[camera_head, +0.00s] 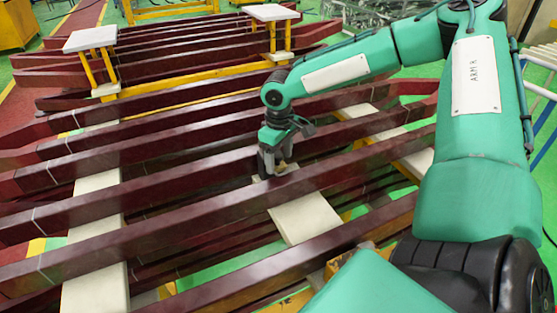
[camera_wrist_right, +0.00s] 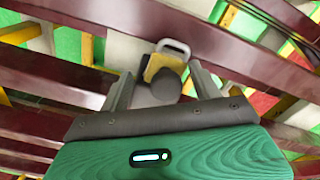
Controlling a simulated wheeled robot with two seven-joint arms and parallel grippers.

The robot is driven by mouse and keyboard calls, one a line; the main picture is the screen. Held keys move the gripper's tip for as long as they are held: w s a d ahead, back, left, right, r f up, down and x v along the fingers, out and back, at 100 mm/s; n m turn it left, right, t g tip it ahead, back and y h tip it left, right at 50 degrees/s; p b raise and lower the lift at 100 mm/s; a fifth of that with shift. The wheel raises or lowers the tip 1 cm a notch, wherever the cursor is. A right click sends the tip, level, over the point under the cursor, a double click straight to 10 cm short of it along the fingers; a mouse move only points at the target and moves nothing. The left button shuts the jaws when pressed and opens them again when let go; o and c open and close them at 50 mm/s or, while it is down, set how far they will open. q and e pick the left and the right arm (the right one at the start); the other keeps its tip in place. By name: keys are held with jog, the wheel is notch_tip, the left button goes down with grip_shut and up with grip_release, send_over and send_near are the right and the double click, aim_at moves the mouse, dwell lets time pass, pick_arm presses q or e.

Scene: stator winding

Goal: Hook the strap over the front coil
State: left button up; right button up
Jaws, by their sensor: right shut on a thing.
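My right gripper (camera_head: 268,165) points down among the dark red coil bars, just behind a long bar (camera_head: 200,212) that partly hides its tips. In the right wrist view, the right gripper (camera_wrist_right: 162,88) has its two grey fingers on either side of a small yellow piece (camera_wrist_right: 163,66) with a pale loop and a dark rounded part. This piece seems to be the strap's end; the rest of the strap cannot be made out. The front coil (camera_head: 285,268) is the nearest dark red bar, low in the head view, apart from the gripper. My left gripper is not in view.
Several parallel coil bars lie across pale support boards (camera_head: 95,205), (camera_head: 305,217). Yellow frames with white-topped posts (camera_head: 90,38), (camera_head: 270,13) stand at the back. Gaps between bars are narrow. A white and blue rail (camera_head: 540,100) stands at right.

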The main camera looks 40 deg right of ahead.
jog(key=shift+s+a+f, duration=0.3)
jog(key=shift+s+a, duration=0.1)
jog(key=shift+s, duration=0.35)
jog(key=shift+c, duration=0.8)
jog(key=shift+s+a+r+p, duration=0.25)
jog(key=shift+s+a+p, duration=0.15)
jog(key=shift+s, duration=0.35)
jog(key=shift+c, duration=0.9)
jog(key=shift+s+a+r, duration=0.1)
jog(key=shift+s, duration=0.5)
jog(key=shift+s+a+p, duration=0.35)
jog(key=shift+s+p, duration=0.1)
jog(key=shift+s, duration=0.5)
jog(key=shift+s+a+p, duration=0.3)
jog(key=shift+s+p, duration=0.1)
jog(key=shift+s, duration=0.5)
jog(key=shift+s+a+p, duration=0.55)
jog(key=shift+s+p, duration=0.1)
jog(key=shift+s, duration=1.2)
jog(key=shift+s+a+p, duration=0.6)
jog(key=shift+s, duration=1.25)
jog(key=shift+s+a+p, duration=0.55)
jog(key=shift+s+p, duration=0.1)
jog(key=shift+s, duration=1.2)
jog(key=shift+c, duration=0.2)
jog(key=shift+s, duration=0.1)
